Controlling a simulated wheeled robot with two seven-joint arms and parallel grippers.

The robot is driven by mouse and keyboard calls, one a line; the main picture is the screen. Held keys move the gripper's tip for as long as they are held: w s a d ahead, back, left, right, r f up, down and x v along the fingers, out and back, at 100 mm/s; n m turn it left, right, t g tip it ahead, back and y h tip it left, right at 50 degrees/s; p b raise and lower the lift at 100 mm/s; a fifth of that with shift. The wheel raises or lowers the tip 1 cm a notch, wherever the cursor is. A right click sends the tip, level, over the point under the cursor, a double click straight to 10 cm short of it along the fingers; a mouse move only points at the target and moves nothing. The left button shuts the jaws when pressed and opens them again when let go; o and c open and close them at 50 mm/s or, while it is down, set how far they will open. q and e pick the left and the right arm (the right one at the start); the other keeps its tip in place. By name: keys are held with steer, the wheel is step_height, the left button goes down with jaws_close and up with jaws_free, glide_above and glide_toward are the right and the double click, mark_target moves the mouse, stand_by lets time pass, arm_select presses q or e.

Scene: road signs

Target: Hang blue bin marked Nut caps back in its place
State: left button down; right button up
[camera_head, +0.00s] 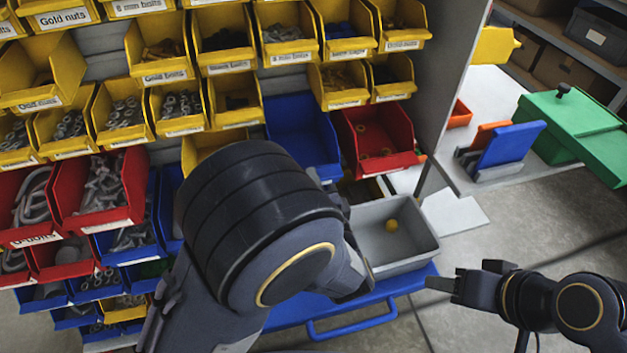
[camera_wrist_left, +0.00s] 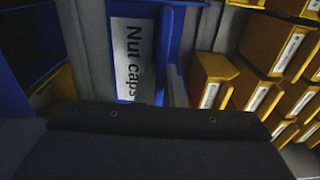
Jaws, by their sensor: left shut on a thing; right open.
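The blue bin with the white "Nut caps" label (camera_wrist_left: 128,60) is close in front of my left gripper (camera_wrist_left: 174,88) in the left wrist view, its label turned sideways. The gripper is shut on the bin near its front. In the head view a blue bin (camera_head: 298,125), apparently the same one, sits among the rack bins, under yellow bins and left of a red bin. My left wrist hides its lower front, and most of the gripper there. I cannot tell whether its back touches the rack. My right gripper (camera_head: 452,286) is open and empty at the lower right.
The red bin (camera_head: 375,135) stands close on the right of the blue bin. Several yellow bins (camera_head: 285,35) hang above. A grey bin (camera_head: 392,235) with a yellow piece stands below on a blue-handled surface. A green box (camera_head: 575,130) is at the right.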

arm_select(q)
steer(key=c, duration=1.5)
jaws_free()
steer(key=shift+o, duration=0.2)
steer(key=p+v, duration=0.1)
steer(key=v, duration=0.7)
